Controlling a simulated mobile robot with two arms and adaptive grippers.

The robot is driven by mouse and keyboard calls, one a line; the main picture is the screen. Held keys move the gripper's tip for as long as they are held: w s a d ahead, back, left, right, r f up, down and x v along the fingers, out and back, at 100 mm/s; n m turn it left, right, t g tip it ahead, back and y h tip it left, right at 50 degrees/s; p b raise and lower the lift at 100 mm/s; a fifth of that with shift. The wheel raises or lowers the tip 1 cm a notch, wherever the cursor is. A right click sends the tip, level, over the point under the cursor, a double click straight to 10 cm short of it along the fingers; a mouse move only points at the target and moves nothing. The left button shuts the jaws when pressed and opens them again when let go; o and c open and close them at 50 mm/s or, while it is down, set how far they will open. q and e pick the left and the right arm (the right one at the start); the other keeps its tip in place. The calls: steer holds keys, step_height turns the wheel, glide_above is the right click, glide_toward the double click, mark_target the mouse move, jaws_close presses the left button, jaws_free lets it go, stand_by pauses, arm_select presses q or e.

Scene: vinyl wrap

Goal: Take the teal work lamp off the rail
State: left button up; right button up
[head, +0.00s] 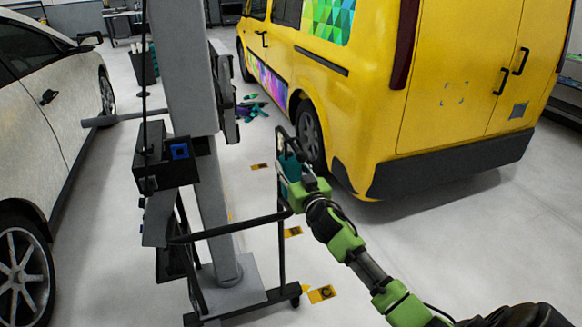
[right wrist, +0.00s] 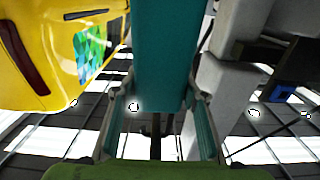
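The teal work lamp (head: 291,166) is upright at the top of a dark frame with a thin rail, beside the grey post. My right gripper (head: 300,182) is at the lamp, its arm coming in from the lower right. In the right wrist view the teal lamp body (right wrist: 163,60) fills the space between the two fingers of my right gripper (right wrist: 162,110). A finger stands close along each side of the lamp; whether they press on it is unclear. My left gripper is not in view.
A grey post (head: 190,80) with a dark box (head: 160,165) and a wheeled cart frame (head: 230,305) stands left of the lamp. The yellow van (head: 400,90) is behind, the white car (head: 45,110) at the left. The floor at the right is clear.

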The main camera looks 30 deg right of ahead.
steer(key=shift+r, duration=0.25)
steer(key=shift+r+p, duration=1.05)
steer(key=shift+p, duration=0.1)
steer(key=w+a+b, duration=0.2)
steer(key=w+a, duration=0.1)
steer(key=a, duration=0.8)
steer(key=shift+a, duration=0.35)
stand_by(0.3)
